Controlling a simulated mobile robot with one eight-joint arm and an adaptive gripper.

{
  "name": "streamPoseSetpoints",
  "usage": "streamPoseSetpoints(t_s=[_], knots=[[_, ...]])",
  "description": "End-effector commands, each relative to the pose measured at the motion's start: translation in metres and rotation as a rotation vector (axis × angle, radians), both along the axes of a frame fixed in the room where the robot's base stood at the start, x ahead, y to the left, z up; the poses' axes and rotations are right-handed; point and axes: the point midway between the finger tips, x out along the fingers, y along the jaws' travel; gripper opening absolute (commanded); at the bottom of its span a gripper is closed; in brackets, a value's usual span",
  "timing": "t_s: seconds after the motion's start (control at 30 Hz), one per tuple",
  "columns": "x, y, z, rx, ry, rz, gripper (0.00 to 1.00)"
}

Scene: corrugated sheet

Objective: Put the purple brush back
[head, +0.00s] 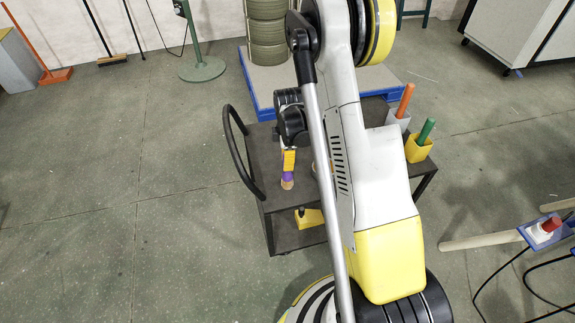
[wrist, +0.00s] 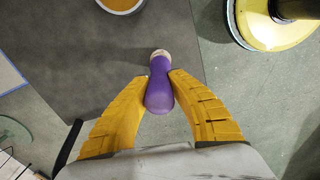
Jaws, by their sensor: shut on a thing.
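The purple brush (wrist: 159,90) is held between the two yellow fingers of my gripper (wrist: 158,78) in the wrist view. Its purple handle is towards my palm and its pale tip points away. In the head view the brush (head: 287,177) shows below my gripper (head: 289,162), near the left edge of the dark cart top (head: 265,148). I cannot tell how high it is above the cart. A round container with a white rim and orange-brown inside (wrist: 122,4) is at the top of the wrist view. In the head view my arm hides most of it.
A grey holder (head: 397,122) with an orange-handled tool and a yellow holder (head: 418,150) with a green-handled tool are on the cart's right side. A black handle (head: 240,155) curves up at its left. A yellow object (head: 308,218) lies on the lower shelf. Tyres (head: 267,30) stand behind.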

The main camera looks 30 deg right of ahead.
Motion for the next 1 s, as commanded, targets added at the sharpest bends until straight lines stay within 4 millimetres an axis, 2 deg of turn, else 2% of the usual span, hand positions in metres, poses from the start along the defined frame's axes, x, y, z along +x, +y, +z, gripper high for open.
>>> streamPoseSetpoints(t_s=[0.3,0.33,0.37,0.73,0.87,1.0], knots=[[0.000,0.000,-0.002,0.000,0.000,0.000,0.00],[0.000,0.000,-0.001,0.000,0.000,0.000,0.31],[0.000,0.000,-0.001,0.000,0.000,0.000,0.41],[0.000,0.000,0.003,0.000,0.000,0.000,0.41],[-0.001,0.000,0.024,0.000,0.000,0.000,0.41],[-0.001,0.000,0.057,0.000,0.000,0.000,0.41]])
